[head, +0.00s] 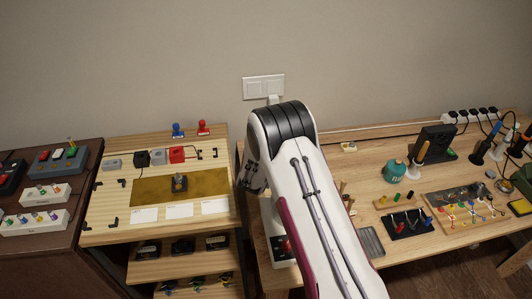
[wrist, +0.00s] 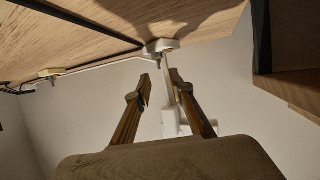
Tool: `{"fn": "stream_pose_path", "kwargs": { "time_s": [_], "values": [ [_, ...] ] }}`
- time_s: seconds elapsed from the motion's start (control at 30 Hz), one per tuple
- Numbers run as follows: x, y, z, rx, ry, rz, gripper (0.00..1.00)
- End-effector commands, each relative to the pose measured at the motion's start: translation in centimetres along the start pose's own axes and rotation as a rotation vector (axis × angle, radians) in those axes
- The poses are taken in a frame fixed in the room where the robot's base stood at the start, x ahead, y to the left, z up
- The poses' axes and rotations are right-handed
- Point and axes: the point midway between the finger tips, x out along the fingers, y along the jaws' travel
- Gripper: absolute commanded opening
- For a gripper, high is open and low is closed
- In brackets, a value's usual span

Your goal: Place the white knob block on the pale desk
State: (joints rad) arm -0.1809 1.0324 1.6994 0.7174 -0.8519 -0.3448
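Two white blocks with coloured knobs sit on the dark brown cabinet top at the far left of the head view: a rear white knob block (head: 45,195) and a front white knob block (head: 35,223). I cannot tell which one the task means. Pale wooden desks stand to the right: a pale desk with a gold mat (head: 105,236) in the middle and a longer pale workbench (head: 345,161) at the right. My gripper (wrist: 160,84) is open and empty in the wrist view, its fingers apart in front of the wall. Neither block shows in the wrist view.
The gold mat (head: 150,190) bears a small dark part. Small blocks and white cards lie around it. A wall socket (head: 264,87) is behind my arm.

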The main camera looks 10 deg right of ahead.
Motion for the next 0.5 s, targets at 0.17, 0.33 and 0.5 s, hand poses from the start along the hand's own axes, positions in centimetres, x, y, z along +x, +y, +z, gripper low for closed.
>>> {"fn": "stream_pose_path", "kwargs": {
  "time_s": [0.17,0.33,0.5],
  "values": [
    [-2.0,-0.1,0.0,-0.001,0.0,-0.002,0.22],
    [-3.9,0.0,0.0,0.0,-0.001,-0.001,0.22],
    [-5.6,-0.1,0.0,-0.001,-0.001,-0.001,0.22]
  ]
}}
